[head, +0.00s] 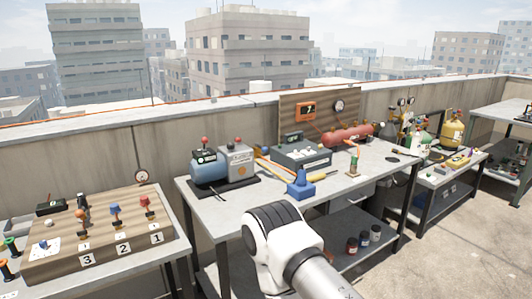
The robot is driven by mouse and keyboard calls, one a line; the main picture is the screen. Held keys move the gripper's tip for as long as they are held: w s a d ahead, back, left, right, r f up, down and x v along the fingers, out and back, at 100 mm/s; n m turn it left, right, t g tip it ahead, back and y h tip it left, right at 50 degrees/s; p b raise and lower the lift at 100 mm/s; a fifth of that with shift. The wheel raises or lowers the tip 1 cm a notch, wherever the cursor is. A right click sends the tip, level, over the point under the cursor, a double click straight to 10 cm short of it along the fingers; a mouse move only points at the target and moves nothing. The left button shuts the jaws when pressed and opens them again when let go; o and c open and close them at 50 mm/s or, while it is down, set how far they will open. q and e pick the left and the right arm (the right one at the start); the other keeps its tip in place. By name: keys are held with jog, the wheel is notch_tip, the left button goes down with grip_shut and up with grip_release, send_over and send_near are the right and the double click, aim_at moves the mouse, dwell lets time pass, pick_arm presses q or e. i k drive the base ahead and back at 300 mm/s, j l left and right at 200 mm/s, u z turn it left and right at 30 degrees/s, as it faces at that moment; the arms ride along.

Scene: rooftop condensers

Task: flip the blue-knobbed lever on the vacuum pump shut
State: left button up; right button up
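A machine with a blue rounded body (209,171) and a grey box (240,161) stands on a dark base on the middle table; it looks like the vacuum pump. Small red knobs show on top of both parts, and I cannot make out a blue-knobbed lever on it. A blue knob (115,208) stands on the wooden board (62,262) on the left table, behind the number 2. Neither gripper shows; only a white link of my arm is in view, low in the middle.
The middle table (222,212) also bears a dark box (300,155), a red tank (348,136) and a yellow-handled tool (322,175). Bottles stand on its lower shelf. A parapet (240,108) runs behind the tables. Open floor (460,250) lies at the right front.

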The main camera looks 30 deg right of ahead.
aim_at(264, 149)
jog(key=i+l, duration=0.15)
jog(key=l, duration=0.25)
jog(key=i+l, duration=0.1)
jog(key=l, duration=0.3)
jog(key=i+l, duration=0.15)
jog(key=l, duration=0.25)
jog(key=i+l, duration=0.1)
jog(key=l, duration=0.35)
jog(key=z, duration=0.05)
